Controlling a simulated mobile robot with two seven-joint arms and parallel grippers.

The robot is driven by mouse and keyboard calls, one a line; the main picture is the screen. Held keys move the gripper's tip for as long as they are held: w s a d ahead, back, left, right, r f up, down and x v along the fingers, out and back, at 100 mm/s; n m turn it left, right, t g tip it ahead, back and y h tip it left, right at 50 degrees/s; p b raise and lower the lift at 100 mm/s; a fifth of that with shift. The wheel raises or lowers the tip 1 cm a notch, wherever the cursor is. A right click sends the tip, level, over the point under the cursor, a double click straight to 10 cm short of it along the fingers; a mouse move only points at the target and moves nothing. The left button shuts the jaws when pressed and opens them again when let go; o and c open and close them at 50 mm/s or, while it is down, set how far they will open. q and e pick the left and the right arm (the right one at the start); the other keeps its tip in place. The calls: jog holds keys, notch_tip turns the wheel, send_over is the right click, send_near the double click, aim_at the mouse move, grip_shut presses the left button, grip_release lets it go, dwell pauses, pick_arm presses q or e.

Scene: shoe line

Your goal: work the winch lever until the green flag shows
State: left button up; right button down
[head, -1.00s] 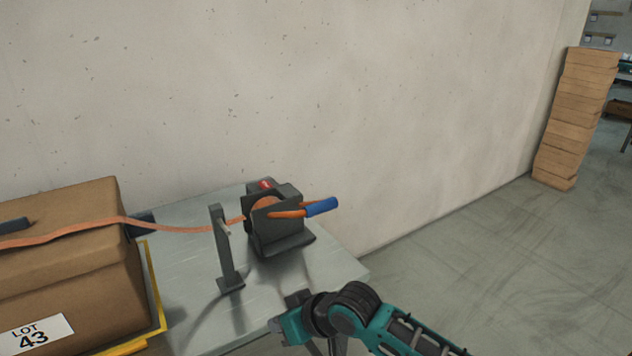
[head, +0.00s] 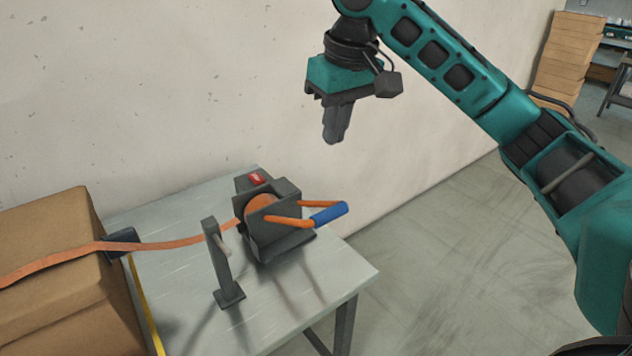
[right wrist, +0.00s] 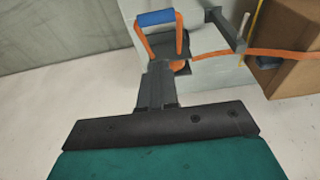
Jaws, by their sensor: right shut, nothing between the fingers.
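The winch (head: 272,222) is a dark grey housing on a small grey table. Its orange U-shaped lever ends in a blue grip (head: 328,214) and points right, roughly level. A red flag (head: 257,178) shows on top of the housing; no green shows. An orange strap (head: 160,245) runs left from the winch. My right gripper (head: 333,136) is shut and empty, pointing down above the winch and clear of the lever. In the right wrist view the blue grip (right wrist: 156,17) and the winch lie beyond the shut fingers (right wrist: 156,85). My left gripper is not in view.
A dark post (head: 222,262) stands on the table (head: 300,305) left of the winch, beside the strap. A large cardboard box (head: 50,285) is at left under the strap. The wall (head: 200,80) is close behind. Open floor lies to the right, with stacked cartons (head: 565,60) far back.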

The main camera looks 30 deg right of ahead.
send_near(328, 209)
jog(key=x, duration=0.2)
jog(key=w+x, duration=0.1)
jog(key=x, duration=0.2)
jog(key=shift+f, duration=0.1)
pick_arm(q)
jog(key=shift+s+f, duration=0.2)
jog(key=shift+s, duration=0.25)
pick_arm(e)
jog(key=shift+s+f, duration=0.1)
jog(key=shift+f, duration=0.65)
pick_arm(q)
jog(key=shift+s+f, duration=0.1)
